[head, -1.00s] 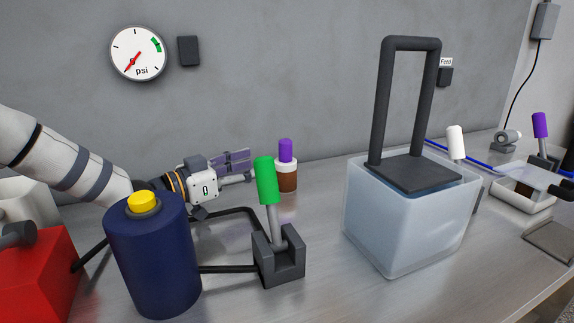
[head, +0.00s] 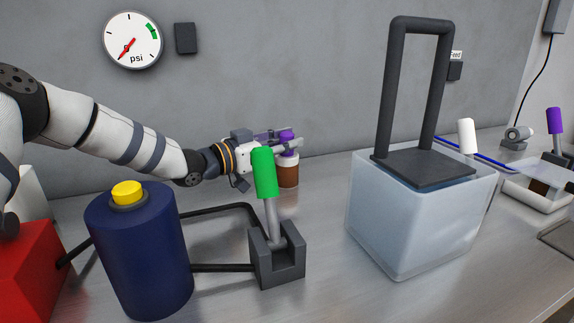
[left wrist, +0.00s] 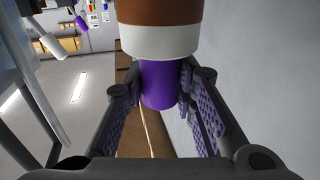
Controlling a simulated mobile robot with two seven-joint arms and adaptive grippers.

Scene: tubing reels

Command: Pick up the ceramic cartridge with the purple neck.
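The ceramic cartridge (head: 289,175) has a brown body, a white band and a purple neck. It stands upright on the bench near the back wall, partly behind the green-handled lever. In the left wrist view, its purple neck (left wrist: 158,85) lies between the two ribbed finger pads, with the white band and brown body above. My left gripper (head: 288,140) reaches the neck from the left. Its fingers look open, one on each side of the neck; the right pad is very close to it, and contact is unclear. My right gripper is not in view.
A green-handled lever (head: 265,175) stands just in front of the gripper. A dark blue cylinder (head: 140,250) with a yellow top stands at front left. A translucent block (head: 415,225) with a dark frame is to the right. Bare bench lies between lever and block.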

